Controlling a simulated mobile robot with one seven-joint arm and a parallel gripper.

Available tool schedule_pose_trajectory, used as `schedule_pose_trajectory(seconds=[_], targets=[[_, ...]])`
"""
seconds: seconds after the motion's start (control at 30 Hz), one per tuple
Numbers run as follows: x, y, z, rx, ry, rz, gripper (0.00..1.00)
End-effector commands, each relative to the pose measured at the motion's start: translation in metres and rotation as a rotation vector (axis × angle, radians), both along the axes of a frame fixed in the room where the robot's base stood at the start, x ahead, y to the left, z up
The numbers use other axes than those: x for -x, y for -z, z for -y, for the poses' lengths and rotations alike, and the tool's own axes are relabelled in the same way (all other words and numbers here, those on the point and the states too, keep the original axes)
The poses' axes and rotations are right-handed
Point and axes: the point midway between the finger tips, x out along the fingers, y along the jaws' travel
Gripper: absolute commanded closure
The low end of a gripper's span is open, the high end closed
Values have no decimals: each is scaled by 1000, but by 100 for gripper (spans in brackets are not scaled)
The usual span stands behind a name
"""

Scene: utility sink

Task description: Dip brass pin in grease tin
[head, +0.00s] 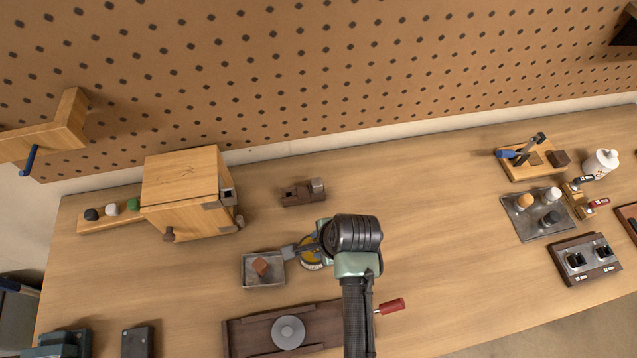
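My gripper (292,250) reaches left from the wrist and sits low over the middle of the bench, by the right side of a small metal tray. Its fingers are small and partly hidden, so I cannot tell whether they are open or shut. A round yellow-rimmed item (310,262), possibly the grease tin, shows beneath the gripper and is mostly covered by it. I cannot make out a brass pin; it may be hidden by the gripper or too small to see.
The metal tray (248,281) holds a reddish-brown block (261,266). A wooden box (180,190) stands back left, a small brown fixture (303,193) behind the gripper. A dark board with a grey disc (289,332) lies in front.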

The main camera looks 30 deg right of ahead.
Motion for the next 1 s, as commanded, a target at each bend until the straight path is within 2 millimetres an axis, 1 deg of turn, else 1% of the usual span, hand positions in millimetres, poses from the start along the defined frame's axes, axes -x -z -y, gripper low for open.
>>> schedule_pose_trajectory(seconds=[1.0], targets=[[0, 11, 0, 0, 0, 0, 100]])
